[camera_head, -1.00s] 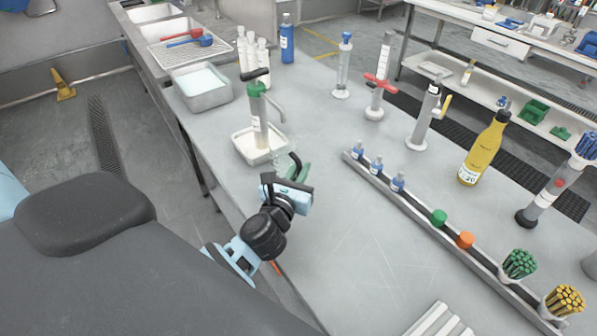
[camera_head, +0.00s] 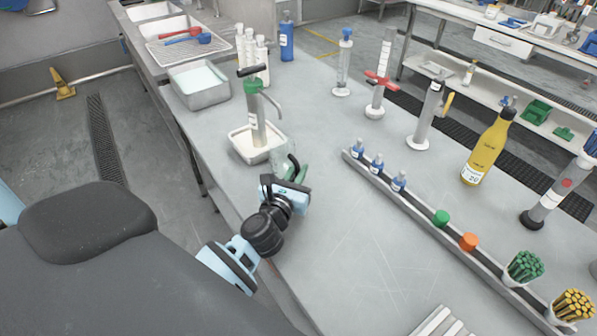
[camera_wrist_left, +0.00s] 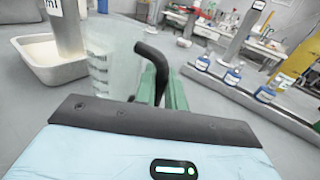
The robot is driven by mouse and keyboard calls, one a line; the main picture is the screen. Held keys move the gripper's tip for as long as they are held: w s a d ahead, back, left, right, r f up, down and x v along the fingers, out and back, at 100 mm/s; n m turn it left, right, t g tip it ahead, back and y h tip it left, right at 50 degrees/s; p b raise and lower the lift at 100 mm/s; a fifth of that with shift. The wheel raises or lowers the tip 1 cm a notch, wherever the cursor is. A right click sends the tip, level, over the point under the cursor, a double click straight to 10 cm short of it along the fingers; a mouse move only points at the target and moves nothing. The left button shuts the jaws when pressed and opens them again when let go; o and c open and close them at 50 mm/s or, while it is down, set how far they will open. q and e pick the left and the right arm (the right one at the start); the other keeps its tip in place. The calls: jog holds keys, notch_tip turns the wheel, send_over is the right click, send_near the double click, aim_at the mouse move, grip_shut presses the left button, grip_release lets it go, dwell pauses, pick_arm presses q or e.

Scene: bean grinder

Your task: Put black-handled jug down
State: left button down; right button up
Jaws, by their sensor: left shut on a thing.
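The black-handled jug (camera_head: 281,158) is clear, with measuring marks, and stands out faintly against the worktop in the head view. In the left wrist view the clear jug body (camera_wrist_left: 108,68) is left of centre, and its black handle (camera_wrist_left: 152,54) curves in between the green fingers. My left gripper (camera_head: 299,172) is shut on the handle; its green fingers also show in the left wrist view (camera_wrist_left: 172,92). The jug looks roughly upright, just in front of the white tray. I cannot tell whether its base touches the worktop. My right gripper is not in view.
A grey column with a spout and black lever (camera_head: 255,112) stands in the white tray (camera_head: 242,148), close to the jug. A rail (camera_head: 410,208) with blue-capped bottles runs to the right. The grey worktop (camera_head: 345,230) between rail and gripper is bare.

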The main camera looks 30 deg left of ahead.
pick_arm(q)
jog(key=shift+f, duration=0.2)
jog(key=c, duration=1.5)
grip_release()
jog(key=shift+r, duration=0.1)
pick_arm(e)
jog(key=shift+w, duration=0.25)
